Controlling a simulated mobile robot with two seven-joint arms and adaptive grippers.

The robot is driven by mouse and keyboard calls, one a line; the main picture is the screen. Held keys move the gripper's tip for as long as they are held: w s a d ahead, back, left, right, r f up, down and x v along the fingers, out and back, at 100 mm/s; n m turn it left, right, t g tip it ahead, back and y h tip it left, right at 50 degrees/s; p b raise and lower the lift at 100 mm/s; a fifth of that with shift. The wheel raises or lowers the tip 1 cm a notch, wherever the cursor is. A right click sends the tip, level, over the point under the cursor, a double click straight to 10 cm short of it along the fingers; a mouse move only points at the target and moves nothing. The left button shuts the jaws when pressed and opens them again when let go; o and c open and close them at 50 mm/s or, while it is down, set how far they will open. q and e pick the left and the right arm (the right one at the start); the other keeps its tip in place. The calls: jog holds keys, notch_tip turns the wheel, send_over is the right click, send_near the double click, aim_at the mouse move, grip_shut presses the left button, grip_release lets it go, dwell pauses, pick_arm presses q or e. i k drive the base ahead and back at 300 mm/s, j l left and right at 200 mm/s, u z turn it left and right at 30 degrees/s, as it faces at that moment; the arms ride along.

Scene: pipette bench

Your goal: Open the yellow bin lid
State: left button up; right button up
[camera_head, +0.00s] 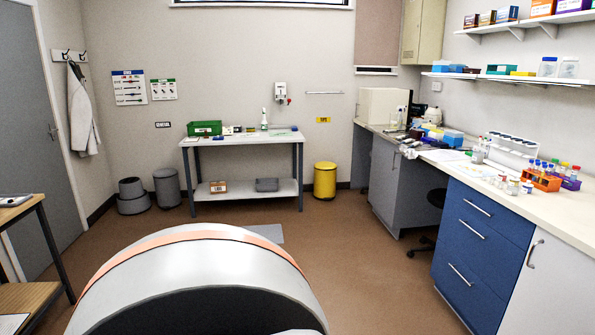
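The yellow bin (325,184) stands upright on the floor against the back wall, just right of the white table. Its yellow lid (325,166) looks down on top of the bin, though it is small at this distance. Neither of my grippers is in view, so I cannot see whether they are open or shut.
A white table (250,139) with a lower shelf stands left of the bin. Grey bins (167,188) are further left. A blue drawer cabinet (478,245) and long bench (580,205) line the right. Brown floor (335,235) is clear before the bin.

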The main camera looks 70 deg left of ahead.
aim_at(325, 165)
jog(key=u, duration=2.1)
jog(key=i+j, duration=0.1)
jog(key=i, duration=3.6)
jog(key=i+j, duration=0.15)
jog(key=i, duration=1.7)
jog(key=i+z, duration=0.3)
jog(key=i+j+z, duration=0.3)
jog(key=i, duration=0.15)
jog(key=i+j+z, duration=0.15)
jog(key=i+z, duration=0.15)
jog(key=i+j+z, duration=0.2)
jog(key=i+j, duration=0.5)
